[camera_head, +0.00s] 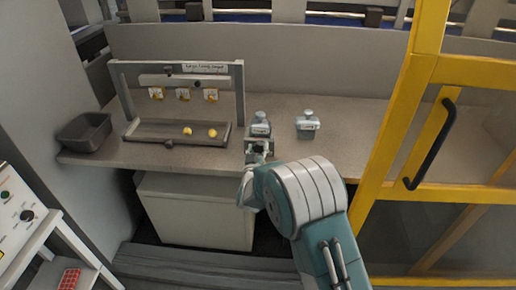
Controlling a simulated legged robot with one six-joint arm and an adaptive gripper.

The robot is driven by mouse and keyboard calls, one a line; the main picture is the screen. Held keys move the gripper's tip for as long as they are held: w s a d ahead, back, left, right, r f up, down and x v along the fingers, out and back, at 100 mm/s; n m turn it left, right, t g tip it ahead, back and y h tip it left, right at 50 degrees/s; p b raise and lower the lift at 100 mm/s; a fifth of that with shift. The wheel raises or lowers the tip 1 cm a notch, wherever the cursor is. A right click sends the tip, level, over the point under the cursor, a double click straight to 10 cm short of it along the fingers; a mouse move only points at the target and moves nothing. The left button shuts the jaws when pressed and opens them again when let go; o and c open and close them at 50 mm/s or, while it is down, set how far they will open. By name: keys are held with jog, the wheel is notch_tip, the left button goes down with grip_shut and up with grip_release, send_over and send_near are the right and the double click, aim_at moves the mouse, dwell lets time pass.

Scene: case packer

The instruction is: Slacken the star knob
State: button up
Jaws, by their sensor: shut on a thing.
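No star knob can be made out for certain. A small dark knob-like part (168,70) sits at the top of the grey frame (241,95), and another dark part (168,144) sits at the front edge of the tray below it; both are too small to tell their shape. My gripper (259,147) is over the front of the counter, right of the frame. It is shut on a grey jar-like object (260,127) with a pale label; the fingers are small and their contact is partly hidden. My gripper is apart from the frame.
A similar grey object (308,124) stands to the right on the counter (355,130). Two yellow round pieces (187,131) (212,133) lie in the tray (150,131). A dark bin (85,131) is at left. A yellow door frame (395,125) bounds the right.

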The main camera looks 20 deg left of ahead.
jog(key=n, duration=0.5)
jog(key=n+y, duration=0.1)
jog(key=n, duration=0.2)
jog(key=shift+s+a+f+g, duration=0.15)
jog(key=shift+s+f+g, duration=0.05)
jog(key=shift+f+g, duration=0.15)
jog(key=n, duration=0.4)
jog(key=shift+f+g+y, duration=0.1)
jog(key=shift+g+y, duration=0.15)
jog(key=shift+y, duration=0.15)
jog(key=shift+n, duration=1.8)
jog(key=o, duration=1.1)
jog(key=shift+a, duration=0.1)
jog(key=shift+w+r, duration=0.1)
jog(key=shift+r, duration=0.1)
jog(key=shift+d, duration=0.25)
jog(key=v, duration=1.2)
jog(key=shift+a, duration=0.1)
